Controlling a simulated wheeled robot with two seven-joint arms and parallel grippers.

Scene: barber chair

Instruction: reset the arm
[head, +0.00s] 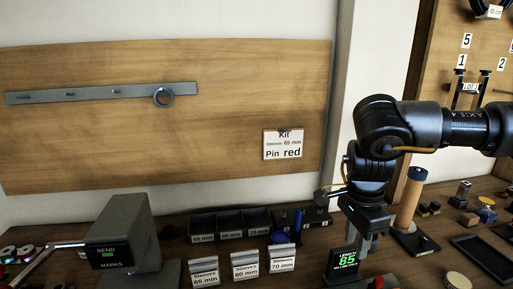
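My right gripper (359,238) hangs down at the right of the bench, with its arm coming in from the right edge. Its two fingers show a gap between them, and I see nothing held. The fingertips are close behind a small black display (344,262) reading 85 in green; I cannot tell whether they touch anything. At the left stands a grey device (122,235) with a screen reading BEND and MARKS. My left gripper is not in view.
Sleeve bins (229,223) and labelled holders (245,265) fill the middle. A kit card (283,146) reads sleeves 65 mm, pin red. A tan cylinder (408,203) and a black tray (484,258) stand at right. A grey rail with a ring (163,95) hangs on the board.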

